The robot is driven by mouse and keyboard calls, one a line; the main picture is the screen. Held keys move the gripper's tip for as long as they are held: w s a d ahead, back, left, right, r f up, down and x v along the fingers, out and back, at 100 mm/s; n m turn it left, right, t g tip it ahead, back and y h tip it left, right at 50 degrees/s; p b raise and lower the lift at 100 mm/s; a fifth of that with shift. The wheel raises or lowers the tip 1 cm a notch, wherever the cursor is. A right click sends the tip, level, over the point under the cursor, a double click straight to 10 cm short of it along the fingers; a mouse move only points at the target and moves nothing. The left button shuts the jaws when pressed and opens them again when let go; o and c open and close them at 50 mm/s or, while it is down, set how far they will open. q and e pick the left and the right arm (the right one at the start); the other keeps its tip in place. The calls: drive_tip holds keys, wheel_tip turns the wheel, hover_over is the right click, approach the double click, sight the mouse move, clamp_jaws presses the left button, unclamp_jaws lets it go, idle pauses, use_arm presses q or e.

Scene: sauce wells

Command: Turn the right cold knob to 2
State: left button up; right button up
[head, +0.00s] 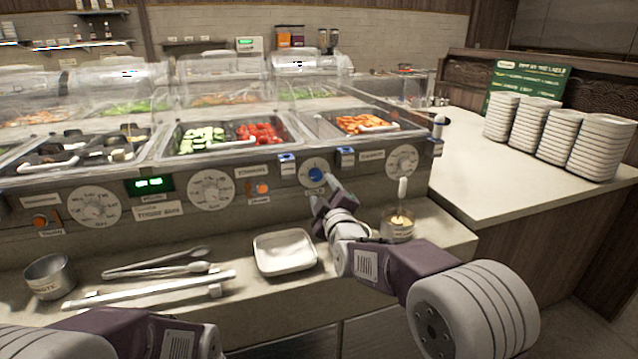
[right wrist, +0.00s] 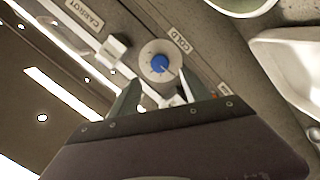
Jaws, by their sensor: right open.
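The cold knob (head: 316,174) has a blue centre on a round white dial, on the counter's front panel right of the middle. In the right wrist view the blue knob (right wrist: 159,63) sits beside a label reading COLD; its setting is too small to read. My right gripper (head: 324,192) is just below and in front of the knob in the head view. In the right wrist view its two fingers (right wrist: 160,94) are spread, with the knob ahead of the gap between them and nothing held. My left arm shows at the bottom left, its gripper out of frame.
Larger white dials (head: 211,190) and another at the right (head: 403,160) flank the knob. A white square dish (head: 285,252), tongs (head: 160,270) and a sauce cup (head: 397,226) stand on the ledge below.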

sight(316, 176)
drive_tip(key=x, duration=0.7)
drive_tip(key=shift+w+a, duration=0.15)
drive_tip(key=shift+w, duration=0.25)
clamp_jaws()
